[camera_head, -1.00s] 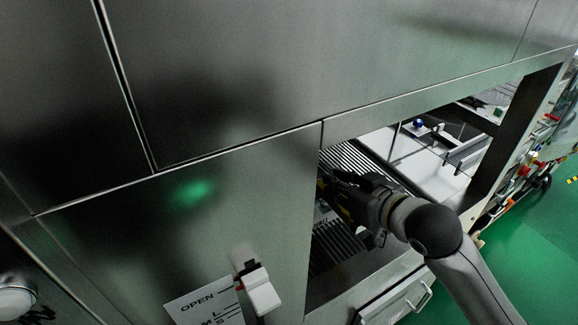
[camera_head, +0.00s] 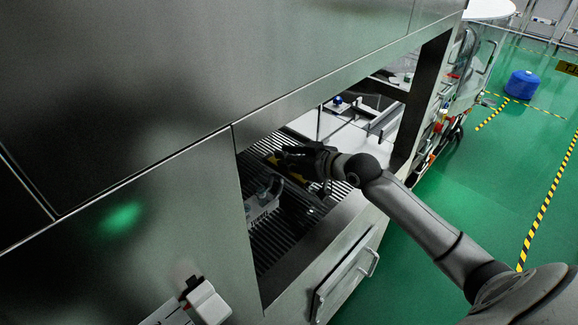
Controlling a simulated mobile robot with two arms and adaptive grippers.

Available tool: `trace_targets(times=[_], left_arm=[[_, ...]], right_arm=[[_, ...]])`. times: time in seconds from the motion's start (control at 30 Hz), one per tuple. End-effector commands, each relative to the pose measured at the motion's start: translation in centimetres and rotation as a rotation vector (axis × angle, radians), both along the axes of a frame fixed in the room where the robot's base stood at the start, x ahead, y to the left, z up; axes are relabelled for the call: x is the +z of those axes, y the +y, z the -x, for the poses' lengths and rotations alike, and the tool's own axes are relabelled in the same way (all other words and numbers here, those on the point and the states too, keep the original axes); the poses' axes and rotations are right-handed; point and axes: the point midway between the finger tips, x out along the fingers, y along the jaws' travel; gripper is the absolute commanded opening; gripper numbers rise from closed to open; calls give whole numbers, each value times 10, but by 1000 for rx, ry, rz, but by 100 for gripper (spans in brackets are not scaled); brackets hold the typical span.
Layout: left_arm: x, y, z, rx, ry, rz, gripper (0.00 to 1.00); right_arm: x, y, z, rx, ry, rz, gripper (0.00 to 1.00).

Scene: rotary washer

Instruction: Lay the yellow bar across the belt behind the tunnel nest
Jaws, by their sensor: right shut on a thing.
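The belt (camera_head: 268,240), a dark slatted conveyor, shows through the opening in the steel washer. My right gripper (camera_head: 284,163) reaches in over it from the right and is shut on the yellow bar (camera_head: 272,159). Only a small yellow part of the bar shows; the gripper hides most of it. A grey piece (camera_head: 262,202), perhaps the tunnel nest, sits on the belt nearer the front left of the gripper. I cannot tell whether the bar touches the belt. My left gripper is not in view.
Steel panels (camera_head: 150,90) frame the opening on the left and above. A post (camera_head: 424,100) bounds it on the right. A drawer front with a handle (camera_head: 370,263) is below. A white surface (camera_head: 352,145) lies beyond the belt. Green floor (camera_head: 480,170) is free at right.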

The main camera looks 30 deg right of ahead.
Motion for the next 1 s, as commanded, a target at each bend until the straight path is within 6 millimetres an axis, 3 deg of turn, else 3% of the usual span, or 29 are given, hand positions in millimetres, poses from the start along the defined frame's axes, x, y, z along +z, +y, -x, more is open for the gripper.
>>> trace_targets(times=[0.17,0.4,0.67,0.7,0.9,1.0], left_arm=[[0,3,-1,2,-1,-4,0],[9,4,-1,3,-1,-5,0],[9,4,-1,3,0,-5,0],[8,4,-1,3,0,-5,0],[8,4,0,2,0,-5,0],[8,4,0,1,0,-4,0]], right_arm=[[-8,-5,-6,-1,-1,0,0],[-38,-8,-7,-1,2,-1,0],[-45,-7,-7,0,2,0,0],[-46,-7,-6,0,4,0,20],[-45,-8,-7,0,3,1,46],[-44,-8,-7,-1,2,1,46]])
